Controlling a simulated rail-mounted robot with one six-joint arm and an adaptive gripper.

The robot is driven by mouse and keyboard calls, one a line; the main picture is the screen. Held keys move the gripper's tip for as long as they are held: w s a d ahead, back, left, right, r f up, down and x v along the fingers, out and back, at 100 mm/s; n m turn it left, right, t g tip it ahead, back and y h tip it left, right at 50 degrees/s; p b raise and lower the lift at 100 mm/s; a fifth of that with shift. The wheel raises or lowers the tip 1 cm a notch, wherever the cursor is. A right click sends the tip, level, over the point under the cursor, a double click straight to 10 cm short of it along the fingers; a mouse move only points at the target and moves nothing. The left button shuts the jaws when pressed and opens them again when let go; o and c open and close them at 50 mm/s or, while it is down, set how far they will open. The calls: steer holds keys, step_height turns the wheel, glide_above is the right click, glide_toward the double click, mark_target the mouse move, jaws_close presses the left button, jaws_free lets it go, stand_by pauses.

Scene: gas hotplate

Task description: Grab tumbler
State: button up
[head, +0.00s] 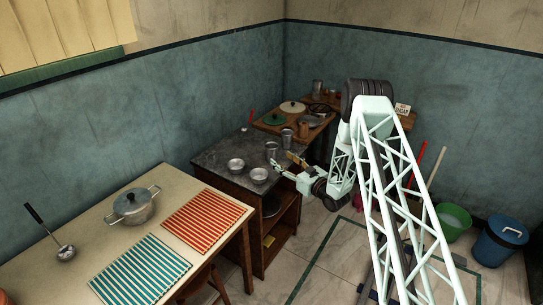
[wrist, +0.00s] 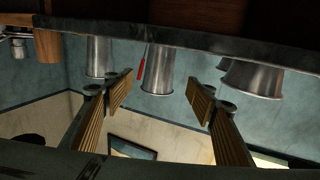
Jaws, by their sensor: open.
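Two shiny metal tumblers stand upright on the dark stone countertop (head: 212,152) in the head view, a nearer one (head: 271,150) and a farther one (head: 287,137). My gripper (head: 283,160) is open at the counter's right edge, close to the nearer tumbler. The wrist view appears upside down. There one tumbler (wrist: 157,72) shows in the gap between the open fingers (wrist: 160,82), beyond or about level with their tips; I cannot tell the exact depth. Another tumbler (wrist: 99,57) is left of the gap, partly behind the left finger. Nothing is held.
Two metal bowls, one (head: 235,166) and another (head: 259,175), sit on the same counter; one shows at right in the wrist view (wrist: 253,78). A wooden cylinder (wrist: 47,45) stands at left there. A table with a pot (head: 133,206) is at front left.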

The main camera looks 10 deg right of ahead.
mark_target(275, 155)
steer(key=shift+x, duration=1.9)
steer(key=shift+b+x, duration=0.35)
steer(key=shift+x, duration=2.25)
steer(key=shift+c, duration=0.7)
steer(key=c, duration=0.9)
